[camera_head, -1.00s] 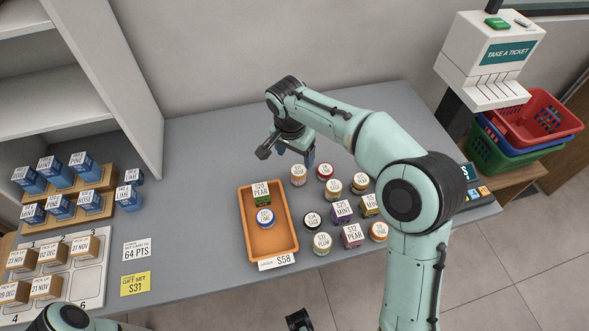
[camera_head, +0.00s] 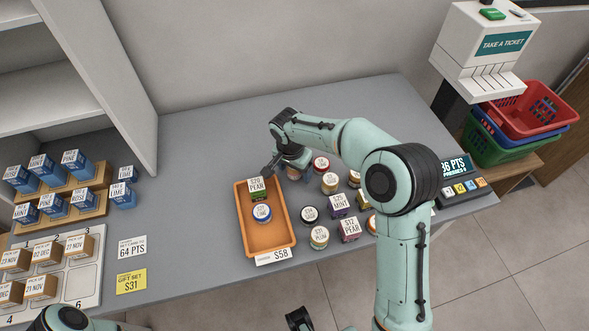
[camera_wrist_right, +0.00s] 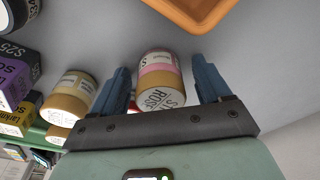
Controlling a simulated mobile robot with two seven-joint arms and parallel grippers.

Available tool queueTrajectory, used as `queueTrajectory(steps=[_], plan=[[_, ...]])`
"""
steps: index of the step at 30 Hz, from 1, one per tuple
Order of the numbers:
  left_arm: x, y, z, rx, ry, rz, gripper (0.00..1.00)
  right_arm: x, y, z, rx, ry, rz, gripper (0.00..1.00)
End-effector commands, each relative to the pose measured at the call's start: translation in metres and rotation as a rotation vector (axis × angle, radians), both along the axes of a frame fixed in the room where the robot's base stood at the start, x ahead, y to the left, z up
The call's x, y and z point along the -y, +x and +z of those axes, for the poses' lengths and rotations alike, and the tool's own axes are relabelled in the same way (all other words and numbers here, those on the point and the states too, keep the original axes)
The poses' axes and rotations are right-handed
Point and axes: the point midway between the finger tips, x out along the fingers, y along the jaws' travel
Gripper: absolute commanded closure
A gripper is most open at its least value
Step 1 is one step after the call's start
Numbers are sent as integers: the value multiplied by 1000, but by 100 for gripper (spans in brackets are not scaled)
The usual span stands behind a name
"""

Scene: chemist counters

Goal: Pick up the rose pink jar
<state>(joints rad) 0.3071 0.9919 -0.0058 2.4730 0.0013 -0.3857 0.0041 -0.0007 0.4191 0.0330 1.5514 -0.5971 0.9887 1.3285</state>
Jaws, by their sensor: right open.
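The rose pink jar (camera_wrist_right: 157,65) shows in the right wrist view, with a pink band, a pale label and a lid reading ROSE. It stands between the two blue fingers of my open right gripper (camera_wrist_right: 163,88), with a visible gap to each finger. In the head view my right gripper (camera_head: 291,171) is low over the counter beside the orange tray's upper right corner and mostly hides the jar. A dark part at the bottom edge of the head view looks like my left gripper (camera_head: 299,318); its fingers cannot be made out.
The orange tray (camera_head: 287,222) holds a green PEAR box (camera_head: 256,188) and a blue-labelled jar (camera_head: 262,213). Several jars and boxes, including a red-lidded jar (camera_head: 321,164) and a purple box (camera_head: 338,204), stand close on the right. The counter behind is clear.

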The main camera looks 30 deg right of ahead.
Motion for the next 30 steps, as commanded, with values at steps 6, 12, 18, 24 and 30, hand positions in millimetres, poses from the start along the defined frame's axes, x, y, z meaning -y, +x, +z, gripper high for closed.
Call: queueTrajectory(steps=[6, 12, 18, 24, 30], plan=[[0, 0, 0, 0, 0, 0, 57, 0, 0, 0, 0, 0, 0, 65], [0, 0, 0, 0, 0, 0, 57, 0, 0, 1, 1, 0, 0, 85], [0, 0, 0, 0, 0, 0, 57, 0, 0, 3, 2, 0, 0, 85], [0, 1, 2, 1, 0, 0, 57, -1, 1, 20, 4, 1, 1, 85], [0, 2, 7, 2, 0, 0, 57, -1, 1, 58, 7, 0, 1, 85]])
